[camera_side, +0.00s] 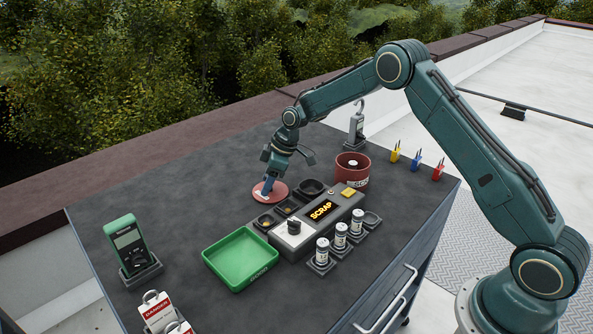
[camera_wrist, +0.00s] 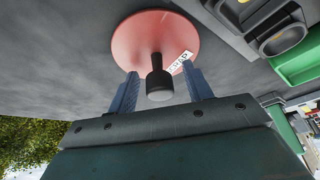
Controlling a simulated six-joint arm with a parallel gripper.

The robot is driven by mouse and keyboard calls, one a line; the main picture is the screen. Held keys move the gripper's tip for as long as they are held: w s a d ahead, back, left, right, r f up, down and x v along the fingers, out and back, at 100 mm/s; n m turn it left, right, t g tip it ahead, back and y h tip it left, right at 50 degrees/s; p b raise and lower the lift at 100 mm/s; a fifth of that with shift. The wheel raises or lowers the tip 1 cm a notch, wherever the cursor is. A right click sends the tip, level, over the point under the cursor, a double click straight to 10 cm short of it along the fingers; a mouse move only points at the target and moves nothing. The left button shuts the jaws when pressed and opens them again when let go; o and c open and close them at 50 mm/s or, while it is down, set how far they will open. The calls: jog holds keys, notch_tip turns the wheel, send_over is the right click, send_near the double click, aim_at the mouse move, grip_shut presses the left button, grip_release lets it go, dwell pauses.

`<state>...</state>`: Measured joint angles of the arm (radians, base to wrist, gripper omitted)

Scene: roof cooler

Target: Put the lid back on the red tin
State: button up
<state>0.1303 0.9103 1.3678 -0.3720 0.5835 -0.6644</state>
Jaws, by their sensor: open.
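The red lid (camera_side: 276,194) lies on the dark worktop, left of the row of small cups. In the wrist view the lid (camera_wrist: 150,40) shows a black knob (camera_wrist: 159,80) at its middle and a white label near its edge. My gripper (camera_side: 267,188) is low over the lid. In the wrist view my gripper's two blue fingers (camera_wrist: 161,90) stand apart, one on each side of the knob, and are not closed on it. The red tin (camera_side: 350,172) stands upright and open-topped to the right, with something pale inside it.
A green tray (camera_side: 240,257), a green meter (camera_side: 130,245) and several white-labelled cylinders (camera_side: 340,236) stand nearby. A hook-topped grey weight (camera_side: 356,125) stands behind the tin.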

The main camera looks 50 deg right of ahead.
jog(key=shift+f, duration=0.15)
jog(key=shift+c, duration=0.4)
grip_shut()
notch_tip(320, 180, up, 20)
dwell(0.9)
jog(key=shift+a, duration=0.1)
dwell(0.5)
